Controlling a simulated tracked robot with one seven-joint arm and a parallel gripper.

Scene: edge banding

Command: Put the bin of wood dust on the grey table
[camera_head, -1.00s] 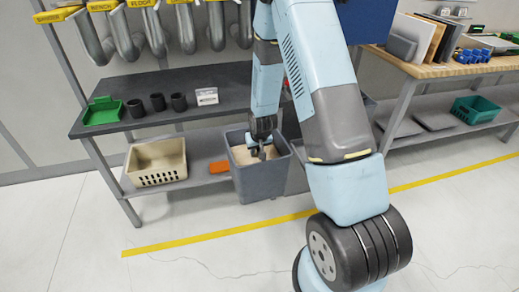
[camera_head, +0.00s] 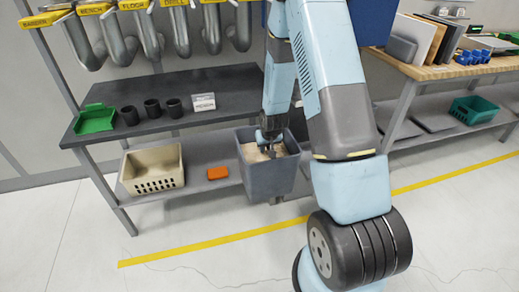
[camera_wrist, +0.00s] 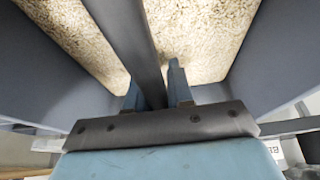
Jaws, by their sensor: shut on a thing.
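The bin of wood dust (camera_head: 268,180) is a dark grey tub in front of the table's lower shelf, and it looks held clear of the floor. Pale wood dust (camera_wrist: 75,25) fills its inside. My gripper (camera_head: 268,147) reaches down into the bin's mouth. In the wrist view my gripper (camera_wrist: 155,85) has its two fingers shut on the dark bar (camera_wrist: 128,30) across the bin. The grey table (camera_head: 222,87) has a dark top, with bare room between the white card and my arm. My arm hides the right part of the top.
On the grey table are a green tray (camera_head: 96,119), black cups (camera_head: 152,108) and a white card (camera_head: 204,102). A beige basket (camera_head: 152,170) and an orange block (camera_head: 217,172) are on its lower shelf. A wooden bench (camera_head: 440,70) stands at right. Pipes hang above the table.

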